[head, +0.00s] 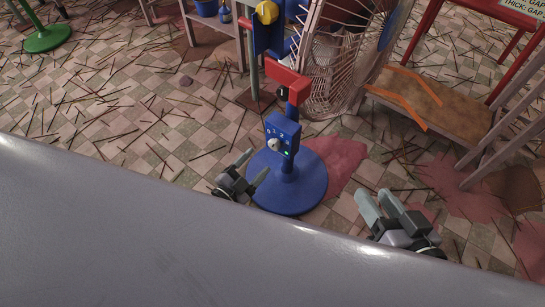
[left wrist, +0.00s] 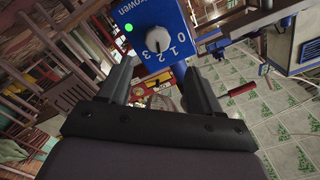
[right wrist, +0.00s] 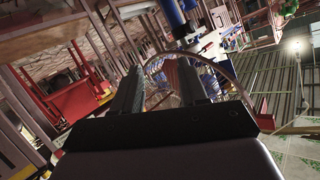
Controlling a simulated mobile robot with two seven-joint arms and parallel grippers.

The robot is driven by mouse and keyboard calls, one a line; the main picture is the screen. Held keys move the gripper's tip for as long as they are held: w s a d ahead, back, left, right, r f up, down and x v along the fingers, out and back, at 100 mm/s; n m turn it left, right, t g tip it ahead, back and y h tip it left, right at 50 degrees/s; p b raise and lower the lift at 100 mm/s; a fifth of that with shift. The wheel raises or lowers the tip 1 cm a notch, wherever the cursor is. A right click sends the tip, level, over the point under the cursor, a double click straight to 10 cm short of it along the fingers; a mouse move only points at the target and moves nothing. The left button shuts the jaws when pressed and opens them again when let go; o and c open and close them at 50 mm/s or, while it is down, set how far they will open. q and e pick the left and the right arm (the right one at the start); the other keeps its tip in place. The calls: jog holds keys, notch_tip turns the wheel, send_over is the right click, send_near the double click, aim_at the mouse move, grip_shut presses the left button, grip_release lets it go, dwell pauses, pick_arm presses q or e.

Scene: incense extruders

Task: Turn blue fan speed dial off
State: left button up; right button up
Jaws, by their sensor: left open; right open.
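The blue fan's control box (head: 283,133) stands on a blue post above a round blue base (head: 290,190). Its white speed dial (head: 275,144) faces toward the lower left in the head view. In the left wrist view the dial (left wrist: 158,40) sits among the numbers 0, 1, 2 and 3, with a green light lit; its exact setting is hard to tell. My left gripper (head: 252,167) is open and empty, below and left of the box; the dial lies ahead of its fingers, apart from them. My right gripper (head: 376,193) is open and empty, right of the base.
A brown board (head: 425,95) and grey rails are at the right. Thin sticks litter the tiled floor (head: 120,100). A green round base (head: 47,38) stands at the far left.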

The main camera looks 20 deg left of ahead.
aim_at(273, 147)
pick_arm(q)
jog(key=b+x, duration=0.1)
jog(key=x, duration=0.1)
jog(key=b+x, duration=0.1)
jog(key=x, duration=0.1)
jog(key=f+b+x, duration=0.1)
jog(key=x, duration=0.1)
jog(key=shift+w, duration=0.1)
jog(key=shift+w+d, duration=0.2)
jog(key=shift+w, duration=0.35)
pick_arm(e)
jog(key=shift+s+d+f+n+t+h, duration=0.15)
jog(key=shift+d+n+t+h, duration=0.15)
jog(key=shift+d+n+t, duration=0.35)
pick_arm(q)
jog(key=shift+r, duration=0.1)
pick_arm(e)
jog(key=shift+d, duration=0.15)
pick_arm(q)
jog(key=c, duration=1)
jog(key=shift+c, duration=0.2)
